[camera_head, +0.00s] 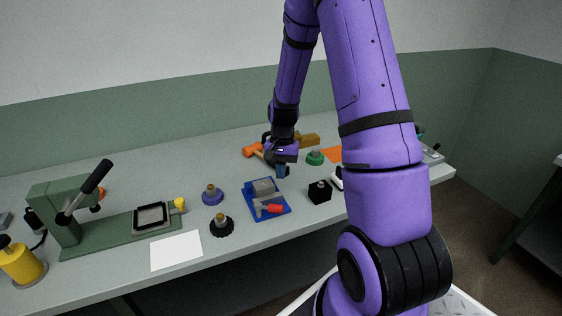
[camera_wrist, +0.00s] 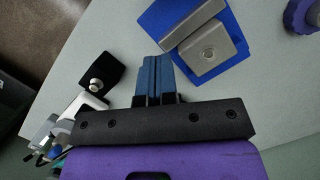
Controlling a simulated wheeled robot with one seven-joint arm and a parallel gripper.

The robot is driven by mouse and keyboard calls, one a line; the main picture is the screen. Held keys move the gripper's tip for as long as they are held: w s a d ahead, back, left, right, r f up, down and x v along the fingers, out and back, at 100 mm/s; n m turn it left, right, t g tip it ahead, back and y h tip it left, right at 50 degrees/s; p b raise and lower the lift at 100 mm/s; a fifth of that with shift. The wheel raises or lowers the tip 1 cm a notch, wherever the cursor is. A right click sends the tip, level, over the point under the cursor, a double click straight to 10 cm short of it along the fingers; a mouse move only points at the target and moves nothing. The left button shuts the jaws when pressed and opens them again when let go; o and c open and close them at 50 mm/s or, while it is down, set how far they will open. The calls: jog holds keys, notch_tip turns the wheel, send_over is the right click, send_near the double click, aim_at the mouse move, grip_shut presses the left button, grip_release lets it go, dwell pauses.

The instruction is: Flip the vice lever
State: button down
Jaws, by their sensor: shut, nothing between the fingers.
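The vice has a blue base (camera_head: 254,207) and grey metal jaws (camera_head: 263,186). It sits near the middle of the table in the head view, with a red-handled lever (camera_head: 275,208) at its front. In the wrist view the blue base (camera_wrist: 160,22) and grey blocks (camera_wrist: 212,47) show at the top, right of centre; the red handle is not visible there. My gripper (camera_head: 282,172) is just behind and to the right of the vice, pointing down. Its blue fingers (camera_wrist: 158,78) are together and empty, apart from the vice's blocks in the wrist view.
A black block (camera_head: 320,192), also in the wrist view (camera_wrist: 101,78), stands right of the vice. Purple (camera_head: 213,195) and black (camera_head: 221,226) round knobs stand to its left. A green press (camera_head: 110,228) with a black-handled lever is further left. An orange hammer (camera_head: 253,149) lies behind.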

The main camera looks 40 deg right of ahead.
jog(key=x, duration=0.3)
jog(key=shift+s+f, duration=0.1)
jog(key=shift+f, duration=0.1)
jog(key=shift+s+a+f, duration=0.3)
jog(key=shift+s+a, duration=0.15)
jog(key=shift+a, duration=0.1)
jog(key=shift+s+a+f, duration=0.35)
jog(key=shift+s+a, duration=0.15)
jog(key=shift+a, duration=0.1)
jog(key=shift+s+a+f, duration=0.15)
jog(key=shift+s+a, duration=0.15)
jog(key=shift+a, duration=0.05)
jog(key=shift+s+m, duration=0.2)
jog(key=shift+m, duration=0.1)
jog(key=shift+a, duration=0.1)
